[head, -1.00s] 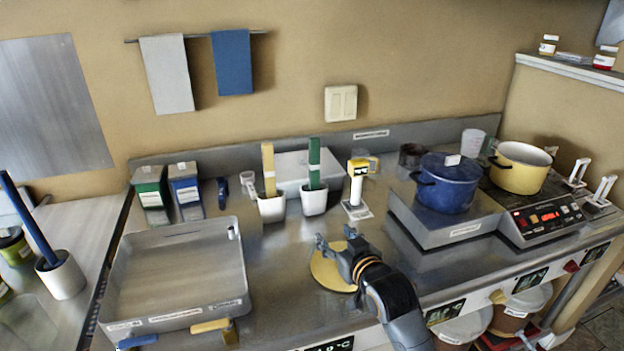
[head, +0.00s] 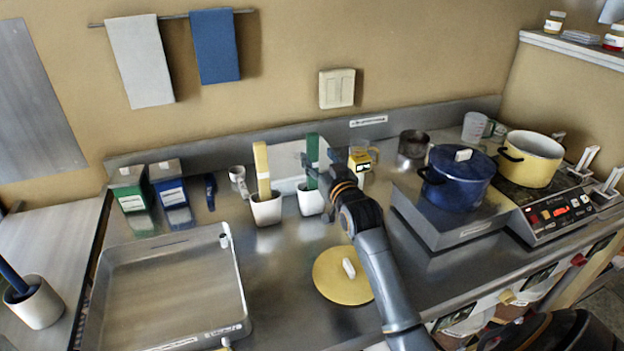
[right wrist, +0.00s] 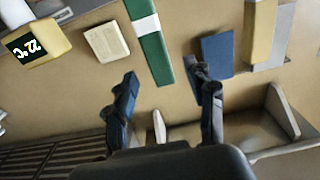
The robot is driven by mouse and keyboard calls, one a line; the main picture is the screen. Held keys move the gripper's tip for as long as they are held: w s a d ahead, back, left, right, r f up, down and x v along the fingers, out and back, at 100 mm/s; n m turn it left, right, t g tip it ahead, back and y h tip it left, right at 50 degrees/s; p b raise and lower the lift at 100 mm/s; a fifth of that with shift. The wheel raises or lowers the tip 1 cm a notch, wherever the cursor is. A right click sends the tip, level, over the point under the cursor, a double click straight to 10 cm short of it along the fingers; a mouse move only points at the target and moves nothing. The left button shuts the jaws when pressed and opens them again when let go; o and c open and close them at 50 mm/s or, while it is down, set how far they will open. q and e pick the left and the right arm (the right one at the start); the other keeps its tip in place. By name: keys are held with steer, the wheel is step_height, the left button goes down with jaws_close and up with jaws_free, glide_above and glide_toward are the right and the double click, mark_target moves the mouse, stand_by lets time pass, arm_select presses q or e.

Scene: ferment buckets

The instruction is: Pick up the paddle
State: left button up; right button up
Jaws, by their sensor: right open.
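A green paddle (head: 312,150) stands upright in a white holder (head: 310,201) near the back of the counter. A yellow paddle (head: 262,165) stands in another white holder (head: 266,210) to its left. A blue paddle (head: 12,277) leans in a white pot (head: 38,305) at the far left. My right gripper (head: 320,170) is open and empty at the green paddle, partly covering it. In the right wrist view, the green paddle (right wrist: 150,42) with its white band shows beyond the spread fingers (right wrist: 166,98), apparently untouched. My left gripper is not in view.
A round yellow lid (head: 338,285) lies under my right forearm. A yellow thermometer (head: 360,158) stands close right of the gripper. A blue pot (head: 455,180) and yellow pot (head: 530,160) stand at right. A metal tray (head: 170,285) fills the left counter.

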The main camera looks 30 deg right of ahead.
mark_target(314, 146)
steer(key=shift+w+d, duration=0.1)
steer(key=shift+w, duration=0.3)
steer(key=shift+w+d+r+p, duration=0.1)
steer(key=shift+w+r+p, duration=0.2)
steer(key=shift+w+p, duration=0.1)
steer(key=p+x, duration=0.1)
steer(key=x, duration=0.2)
steer(key=shift+w+d+r, duration=0.15)
steer(key=shift+w, duration=0.05)
steer(key=shift+w+d, duration=0.1)
steer(key=shift+w, duration=0.35)
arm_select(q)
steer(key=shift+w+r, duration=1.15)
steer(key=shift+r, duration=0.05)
arm_select(e)
jaws_close()
